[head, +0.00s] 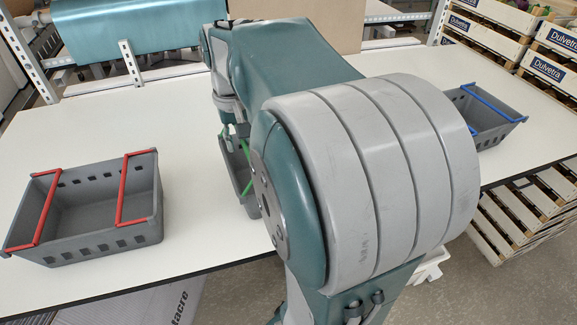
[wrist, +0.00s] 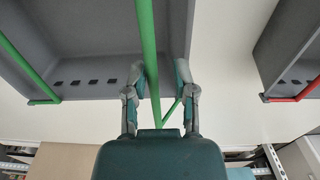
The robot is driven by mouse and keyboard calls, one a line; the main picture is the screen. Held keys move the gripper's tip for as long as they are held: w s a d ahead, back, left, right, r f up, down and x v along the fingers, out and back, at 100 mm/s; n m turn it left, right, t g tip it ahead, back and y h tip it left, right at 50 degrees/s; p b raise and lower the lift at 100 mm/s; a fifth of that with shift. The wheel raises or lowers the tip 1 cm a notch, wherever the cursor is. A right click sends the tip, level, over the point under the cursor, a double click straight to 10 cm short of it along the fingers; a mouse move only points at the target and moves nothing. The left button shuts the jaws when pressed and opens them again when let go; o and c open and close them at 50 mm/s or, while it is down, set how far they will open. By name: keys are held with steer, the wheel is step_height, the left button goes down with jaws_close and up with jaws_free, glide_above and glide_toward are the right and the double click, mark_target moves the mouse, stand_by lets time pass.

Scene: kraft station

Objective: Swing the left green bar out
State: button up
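The grey crate with green bars (wrist: 90,45) is mostly hidden behind my arm in the head view, where a slice of its wall (head: 236,168) shows. In the wrist view one green bar (wrist: 148,45) runs between the fingers of my gripper (wrist: 161,78). It lies closer to the picture-left finger, and I cannot tell whether it touches. The fingers are apart, with a gap on the right of the bar. This bar is on the side toward the red-barred crate. The other green bar (wrist: 22,60) is at the left of the wrist view.
A grey crate with two red bars (head: 100,235) stands at the left of the white table (head: 100,130). It also shows at the wrist view's right (wrist: 295,50). A crate with blue bars (head: 487,125) stands at the right. Wooden Dulvetra crates (head: 490,30) are stacked beyond.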

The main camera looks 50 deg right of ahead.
steer(key=shift+a, duration=0.1)
steer(key=shift+w+a+r, duration=0.2)
steer(key=shift+w+a, duration=0.1)
steer(key=shift+a, duration=0.2)
steer(key=shift+w+a+r, duration=0.15)
steer(key=shift+w+a, duration=0.1)
steer(key=shift+a, duration=0.35)
steer(key=shift+w+a, duration=0.3)
steer(key=shift+a, duration=0.25)
steer(key=shift+w+a, duration=0.3)
steer(key=shift+a, duration=0.2)
steer(key=shift+r, duration=0.1)
step_height(320, 180, up, 8)
steer(key=shift+s+d, duration=0.25)
steer(key=shift+d, duration=0.2)
stand_by(0.5)
steer(key=shift+a, duration=0.1)
stand_by(0.3)
